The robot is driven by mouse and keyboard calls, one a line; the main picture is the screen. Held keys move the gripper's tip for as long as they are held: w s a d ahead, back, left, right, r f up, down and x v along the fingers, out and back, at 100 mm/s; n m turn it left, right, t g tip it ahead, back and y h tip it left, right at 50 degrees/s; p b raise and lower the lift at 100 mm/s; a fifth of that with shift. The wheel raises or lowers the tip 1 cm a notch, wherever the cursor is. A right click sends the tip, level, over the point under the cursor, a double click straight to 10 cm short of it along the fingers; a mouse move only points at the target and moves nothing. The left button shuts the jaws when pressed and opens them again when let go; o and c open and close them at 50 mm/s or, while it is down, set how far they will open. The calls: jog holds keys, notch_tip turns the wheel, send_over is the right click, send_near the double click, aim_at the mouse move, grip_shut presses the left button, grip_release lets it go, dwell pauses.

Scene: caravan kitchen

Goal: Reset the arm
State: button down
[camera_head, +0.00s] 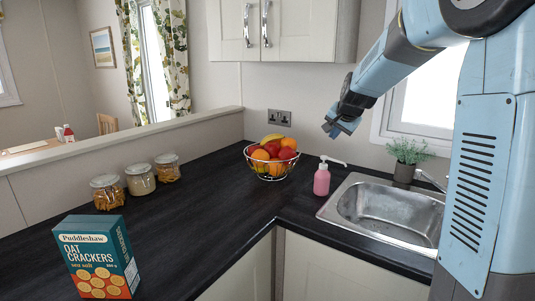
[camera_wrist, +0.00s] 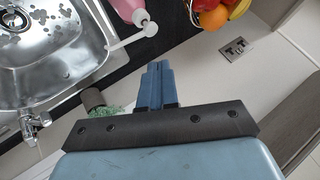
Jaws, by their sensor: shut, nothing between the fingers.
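My gripper (camera_head: 338,127) is at the end of my raised arm, in the air above the counter and level with the window's left edge in the head view. In the wrist view its two blue fingers (camera_wrist: 157,84) are together with nothing between them. It touches nothing that I can see. The pink soap bottle (camera_head: 321,180) stands on the counter below it, by the sink (camera_head: 385,212). The bottle's white pump also shows in the wrist view (camera_wrist: 140,40).
A wire fruit bowl (camera_head: 271,160) stands in the counter's corner. Three jars (camera_head: 140,180) line the back left. An oat crackers box (camera_head: 97,258) stands at front left. A potted plant (camera_head: 405,160) is behind the sink. A wall cabinet (camera_head: 285,28) hangs above.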

jog(key=s+f+n+g, duration=0.1)
jog(key=s+n+g, duration=0.2)
jog(key=s, duration=3.7)
jog(key=n, duration=0.4)
jog(key=shift+a+n+h, duration=0.2)
jog(key=shift+n+h, duration=0.1)
jog(key=shift+h, duration=0.1)
jog(key=shift+s+f, duration=0.1)
